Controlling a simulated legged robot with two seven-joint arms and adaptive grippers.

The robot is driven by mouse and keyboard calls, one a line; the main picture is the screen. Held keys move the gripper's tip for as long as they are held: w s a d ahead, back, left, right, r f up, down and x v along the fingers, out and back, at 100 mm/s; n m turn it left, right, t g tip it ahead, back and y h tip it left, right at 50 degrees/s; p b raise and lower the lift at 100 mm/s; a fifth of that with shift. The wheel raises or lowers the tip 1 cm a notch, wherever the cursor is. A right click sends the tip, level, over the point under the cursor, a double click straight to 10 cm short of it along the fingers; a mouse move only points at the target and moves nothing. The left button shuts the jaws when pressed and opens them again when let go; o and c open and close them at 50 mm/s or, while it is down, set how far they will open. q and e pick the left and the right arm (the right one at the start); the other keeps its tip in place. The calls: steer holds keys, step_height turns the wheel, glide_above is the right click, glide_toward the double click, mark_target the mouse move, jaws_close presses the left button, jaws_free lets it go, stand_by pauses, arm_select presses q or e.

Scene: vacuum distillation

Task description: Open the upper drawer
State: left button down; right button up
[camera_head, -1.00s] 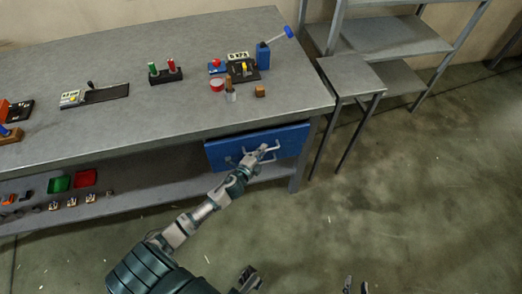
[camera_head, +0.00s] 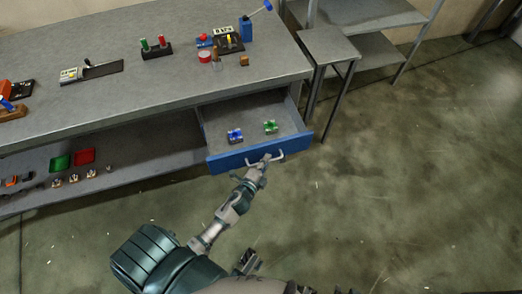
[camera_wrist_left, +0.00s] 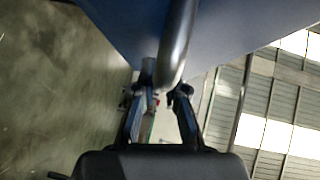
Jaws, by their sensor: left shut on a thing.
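The upper drawer (camera_head: 222,165) has a blue front and hangs under the right end of the workbench. It is pulled out, and its grey inside shows. My left gripper (camera_head: 263,162) is shut on the silver bar handle (camera_head: 279,155) of the drawer front. In the left wrist view the handle (camera_wrist_left: 178,45) runs down between the two fingers of my left gripper (camera_wrist_left: 168,95), with the blue front (camera_wrist_left: 235,30) behind it. Of my right arm, only small dark parts show at the bottom of the head view, too cut off to read.
A blue part (camera_head: 235,135) and a green part (camera_head: 270,127) lie in the drawer. The workbench top (camera_head: 130,95) bears several small devices. A lower shelf (camera_head: 130,172) holds red and green trays. A side table (camera_head: 328,45) stands at right. The floor in front is clear.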

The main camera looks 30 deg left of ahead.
arm_select(q)
steer(key=shift+s+d+f, duration=0.15)
steer(key=shift+s+d, duration=0.7)
steer(key=shift+d, duration=0.05)
steer(key=c, duration=1.2)
jaws_free()
steer(key=shift+d, duration=0.1)
arm_select(e)
steer(key=shift+s+d+f, duration=0.1)
steer(key=shift+s+d, duration=0.1)
steer(key=shift+d, duration=0.2)
steer(key=shift+s+f, duration=0.1)
arm_select(q)
steer(key=s+d+r, duration=0.1)
steer(key=s, duration=1)
steer(key=shift+s+r, duration=0.4)
